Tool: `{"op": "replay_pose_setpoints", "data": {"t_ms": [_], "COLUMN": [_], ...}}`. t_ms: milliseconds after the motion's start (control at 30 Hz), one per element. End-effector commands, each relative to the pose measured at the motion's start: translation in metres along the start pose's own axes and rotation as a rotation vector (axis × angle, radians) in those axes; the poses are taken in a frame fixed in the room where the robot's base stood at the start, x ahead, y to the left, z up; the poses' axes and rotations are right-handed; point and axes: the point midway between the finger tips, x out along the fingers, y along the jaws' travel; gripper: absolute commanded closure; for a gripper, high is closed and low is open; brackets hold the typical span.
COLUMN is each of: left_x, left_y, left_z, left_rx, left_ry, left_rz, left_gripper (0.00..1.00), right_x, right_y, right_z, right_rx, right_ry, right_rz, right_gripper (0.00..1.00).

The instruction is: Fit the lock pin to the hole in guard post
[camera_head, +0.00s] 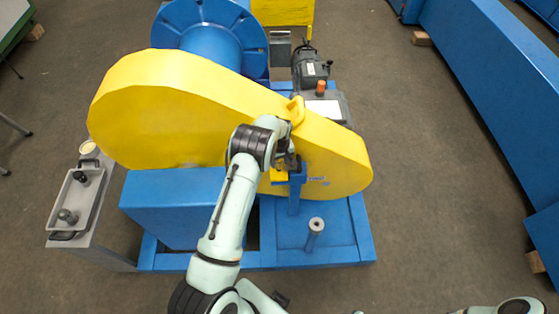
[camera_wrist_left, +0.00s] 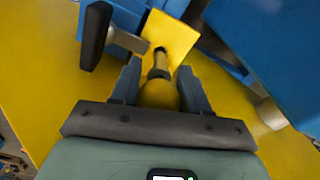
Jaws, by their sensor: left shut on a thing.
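My left gripper (camera_head: 290,165) is at the front of the yellow guard (camera_head: 170,100), beside the top of the blue guard post (camera_head: 294,198). In the left wrist view, my left gripper (camera_wrist_left: 158,88) is shut on the lock pin (camera_wrist_left: 158,94) by its round yellow knob. The pin's dark shaft points away from the fingers toward a yellow plate (camera_wrist_left: 172,35) against blue metal. The shaft's end meets the plate in the picture; I cannot tell whether it is in a hole. In the head view the gripper hides the pin. My right gripper is out of view.
A black-handled lever (camera_wrist_left: 96,36) sits close to the left finger in the wrist view. A short grey-topped post (camera_head: 315,228) stands on the blue base frame (camera_head: 335,255). A grey tray (camera_head: 92,207) with small knobbed parts is at the left.

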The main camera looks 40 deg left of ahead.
Motion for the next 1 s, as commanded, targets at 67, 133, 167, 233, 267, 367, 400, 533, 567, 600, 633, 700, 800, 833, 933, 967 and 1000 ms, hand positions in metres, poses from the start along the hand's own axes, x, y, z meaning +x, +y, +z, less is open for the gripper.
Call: {"op": "replay_pose_setpoints", "data": {"t_ms": [67, 133, 167, 233, 267, 367, 400, 533, 567, 600, 633, 700, 800, 833, 933, 967, 1000], "left_x": [-0.0004, -0.0005, -0.0005, -0.0005, -0.0005, -0.0005, -0.0004, -0.0004, -0.0005, -0.0005, -0.0005, -0.0002, 0.0018, 0.0026, 0.0053, 0.0060, 0.0070], "left_y": [0.0002, 0.0002, 0.0002, 0.0003, 0.0003, 0.0002, 0.0002, 0.0001, 0.0002, 0.0002, 0.0002, 0.0002, 0.0000, 0.0000, 0.0000, 0.0000, 0.0000], "left_z": [-0.0003, -0.0003, -0.0004, -0.0003, -0.0004, -0.0003, -0.0003, -0.0003, -0.0003, -0.0003, -0.0003, -0.0003, -0.0001, 0.0000, 0.0000, 0.0001, 0.0001], "left_rx": [0.000, 0.000, 0.000, 0.000, 0.000, 0.000, 0.000, 0.000, 0.000, 0.000, 0.000, 0.000, 0.000, 0.000, 0.000, 0.000, 0.000], "left_ry": [0.001, 0.001, 0.001, 0.001, 0.001, 0.001, 0.001, 0.001, 0.001, 0.001, 0.001, 0.001, 0.001, 0.001, 0.001, 0.001, 0.001], "left_rz": [0.001, 0.001, 0.001, 0.001, 0.001, 0.001, 0.001, 0.001, 0.001, 0.001, 0.001, 0.001, 0.000, 0.000, 0.001, 0.001, 0.001], "left_gripper": [0.89, 0.89, 0.89, 0.89, 0.89, 0.89, 0.89, 0.89, 0.89, 0.89, 0.89, 0.89, 0.89, 0.89, 0.89, 0.89, 0.89], "right_x": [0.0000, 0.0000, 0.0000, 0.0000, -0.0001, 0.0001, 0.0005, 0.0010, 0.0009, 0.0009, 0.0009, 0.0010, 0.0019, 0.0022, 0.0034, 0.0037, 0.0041], "right_y": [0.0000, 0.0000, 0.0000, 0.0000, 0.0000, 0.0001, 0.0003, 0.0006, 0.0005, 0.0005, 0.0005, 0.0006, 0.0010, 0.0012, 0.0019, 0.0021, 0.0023], "right_z": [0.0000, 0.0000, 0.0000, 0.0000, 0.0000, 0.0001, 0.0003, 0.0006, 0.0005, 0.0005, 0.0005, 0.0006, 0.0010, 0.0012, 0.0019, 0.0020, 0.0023], "right_rx": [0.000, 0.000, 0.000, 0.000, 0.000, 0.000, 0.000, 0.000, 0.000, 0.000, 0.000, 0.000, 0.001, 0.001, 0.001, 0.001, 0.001], "right_ry": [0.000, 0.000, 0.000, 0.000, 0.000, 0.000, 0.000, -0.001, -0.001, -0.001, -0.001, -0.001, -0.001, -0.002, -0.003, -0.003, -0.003], "right_rz": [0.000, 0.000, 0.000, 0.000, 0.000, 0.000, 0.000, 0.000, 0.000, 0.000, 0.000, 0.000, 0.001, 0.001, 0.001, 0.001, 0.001], "right_gripper": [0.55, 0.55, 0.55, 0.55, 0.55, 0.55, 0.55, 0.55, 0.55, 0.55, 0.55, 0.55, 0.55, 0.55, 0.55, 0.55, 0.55]}}
